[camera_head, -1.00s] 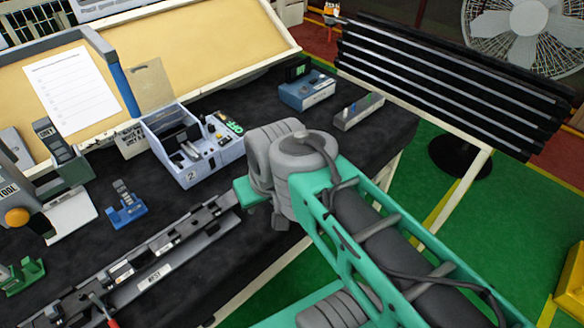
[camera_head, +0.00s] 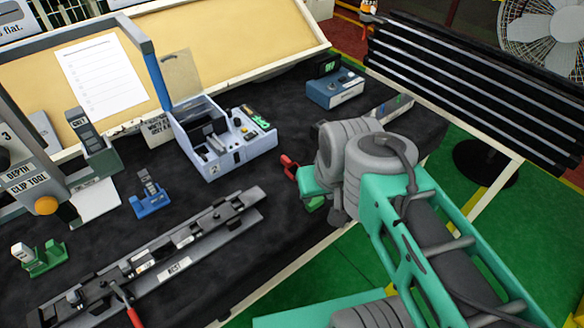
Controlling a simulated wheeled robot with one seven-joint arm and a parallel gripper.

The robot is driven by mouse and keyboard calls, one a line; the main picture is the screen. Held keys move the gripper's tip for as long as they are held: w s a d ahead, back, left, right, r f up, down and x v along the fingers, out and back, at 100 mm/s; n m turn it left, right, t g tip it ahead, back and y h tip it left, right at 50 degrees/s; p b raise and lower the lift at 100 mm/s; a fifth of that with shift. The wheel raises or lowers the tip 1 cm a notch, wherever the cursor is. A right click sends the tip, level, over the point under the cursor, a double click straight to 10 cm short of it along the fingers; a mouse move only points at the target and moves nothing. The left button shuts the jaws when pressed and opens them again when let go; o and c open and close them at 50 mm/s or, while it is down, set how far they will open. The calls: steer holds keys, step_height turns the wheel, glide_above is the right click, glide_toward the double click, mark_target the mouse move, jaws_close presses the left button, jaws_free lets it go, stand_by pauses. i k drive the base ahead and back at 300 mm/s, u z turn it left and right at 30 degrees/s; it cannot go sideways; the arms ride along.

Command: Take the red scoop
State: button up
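A small red piece (camera_head: 289,166), which looks like the red scoop, shows on the black bench top at the left edge of my gripper. It is partly hidden by the gripper, and I cannot tell whether they touch. My gripper (camera_head: 312,186) is a teal block at the end of the grey wrist, over the bench's right part. Its fingers are not clear, so I cannot see whether it is open or shut. A small bright green piece (camera_head: 315,204) shows just below it. Another red part, a handle (camera_head: 132,315), sticks out of the rail fixture at the bottom left.
A long grey rail fixture (camera_head: 170,262) lies in front. A blue box (camera_head: 335,90) stands behind. A blue holder (camera_head: 150,200) and green holder (camera_head: 42,260) stand left. The bench's front edge passes under my arm.

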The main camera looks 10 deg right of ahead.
mark_target(291, 169)
steer(key=u, duration=4.45)
steer(key=k, duration=1.45)
steer(key=z, duration=0.4)
